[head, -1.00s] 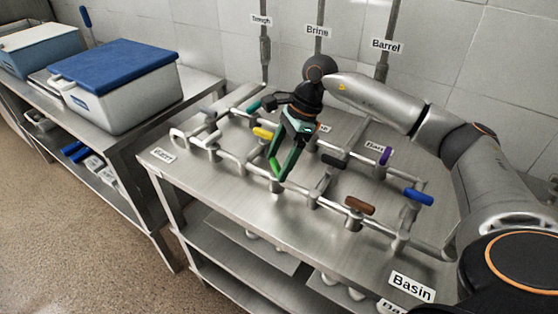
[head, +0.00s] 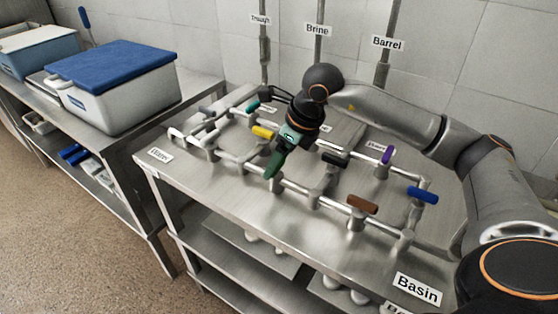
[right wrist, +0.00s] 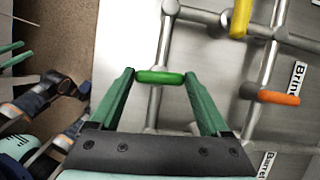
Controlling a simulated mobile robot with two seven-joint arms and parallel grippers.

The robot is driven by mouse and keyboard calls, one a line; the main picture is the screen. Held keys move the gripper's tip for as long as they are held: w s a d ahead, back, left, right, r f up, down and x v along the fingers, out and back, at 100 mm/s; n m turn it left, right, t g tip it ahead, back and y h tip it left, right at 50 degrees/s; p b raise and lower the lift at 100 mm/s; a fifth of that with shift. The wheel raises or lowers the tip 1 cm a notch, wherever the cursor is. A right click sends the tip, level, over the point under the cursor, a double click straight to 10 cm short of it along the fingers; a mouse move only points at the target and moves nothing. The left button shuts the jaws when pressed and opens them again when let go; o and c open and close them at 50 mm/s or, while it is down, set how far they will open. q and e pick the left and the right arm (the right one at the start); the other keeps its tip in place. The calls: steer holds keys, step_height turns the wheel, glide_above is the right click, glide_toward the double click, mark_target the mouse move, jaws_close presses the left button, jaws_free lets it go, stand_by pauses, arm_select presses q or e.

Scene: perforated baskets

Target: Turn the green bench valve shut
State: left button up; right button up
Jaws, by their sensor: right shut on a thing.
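The green valve handle (right wrist: 160,77) sits on the front pipe of the bench. In the right wrist view it lies crosswise to the pipe under it. My right gripper (right wrist: 158,80) is shut on it, with one green finger at each end of the handle. In the head view my right gripper (head: 273,170) reaches down from the right arm, and its fingers largely hide the green handle. Green finger-like strips at the left edge of the right wrist view may be my left gripper; its state is unclear.
Other handles stand close by: yellow (head: 262,132), black (head: 335,158), brown (head: 362,204), blue (head: 422,195) and purple (head: 387,155). Pipes run across the steel bench (head: 215,185). A blue-lidded box (head: 115,90) stands on the left bench.

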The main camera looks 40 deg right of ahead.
steer(key=shift+m, duration=0.6)
steer(key=o, duration=1.2)
steer(key=v, duration=1.2)
steer(key=shift+s+a+r, duration=0.1)
steer(key=shift+s+r, duration=0.1)
steer(key=shift+r, duration=0.1)
